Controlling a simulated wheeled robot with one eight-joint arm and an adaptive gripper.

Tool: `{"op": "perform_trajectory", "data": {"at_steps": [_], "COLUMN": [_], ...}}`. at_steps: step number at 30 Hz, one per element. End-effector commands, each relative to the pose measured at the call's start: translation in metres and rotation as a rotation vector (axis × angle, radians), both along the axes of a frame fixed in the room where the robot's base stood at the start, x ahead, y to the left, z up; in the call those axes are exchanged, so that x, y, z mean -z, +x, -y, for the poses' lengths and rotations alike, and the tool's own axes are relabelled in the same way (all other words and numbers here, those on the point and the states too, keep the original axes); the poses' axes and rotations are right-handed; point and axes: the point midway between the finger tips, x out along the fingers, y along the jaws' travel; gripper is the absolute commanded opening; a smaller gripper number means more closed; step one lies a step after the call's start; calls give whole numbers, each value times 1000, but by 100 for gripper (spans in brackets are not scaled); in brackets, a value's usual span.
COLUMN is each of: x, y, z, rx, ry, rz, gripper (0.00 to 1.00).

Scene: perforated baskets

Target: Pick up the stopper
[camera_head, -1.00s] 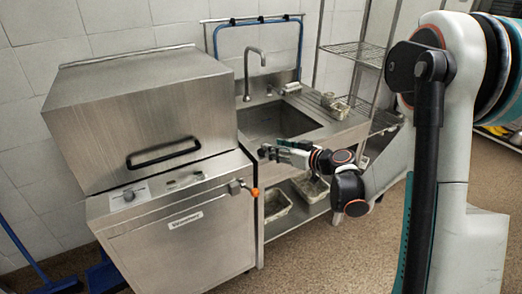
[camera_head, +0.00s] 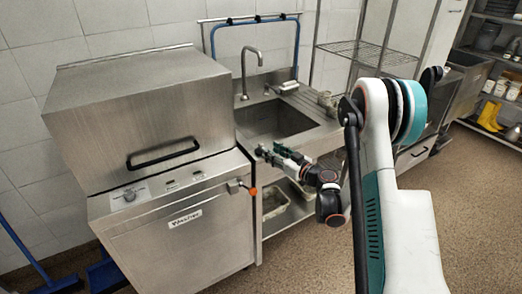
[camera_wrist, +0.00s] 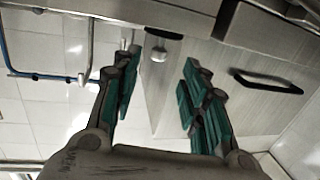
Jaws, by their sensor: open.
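My gripper (camera_wrist: 158,72) is open and empty, with green-padded fingers spread to either side. In the head view, my gripper (camera_head: 268,153) is at the front edge of the sink counter, near its left corner, and hides part of that edge.
The steel dishwasher (camera_head: 170,215) with a black handle (camera_head: 163,154) stands close on the left. Behind my gripper are the sink basin (camera_head: 272,121) and tap (camera_head: 245,75). A perforated basket (camera_head: 274,204) sits on the shelf below. Open floor lies in front.

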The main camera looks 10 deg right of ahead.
Motion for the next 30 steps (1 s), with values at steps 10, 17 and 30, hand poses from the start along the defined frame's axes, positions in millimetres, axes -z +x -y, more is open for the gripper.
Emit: {"op": "perform_trajectory", "data": {"at_steps": [10,17,30], "x": [4,7,4], "y": [26,55,66], "z": [-14,-29,-34], "rx": [0,0,3], "ry": [0,1,1], "rz": [0,0,0], "gripper": [40,40,29]}}
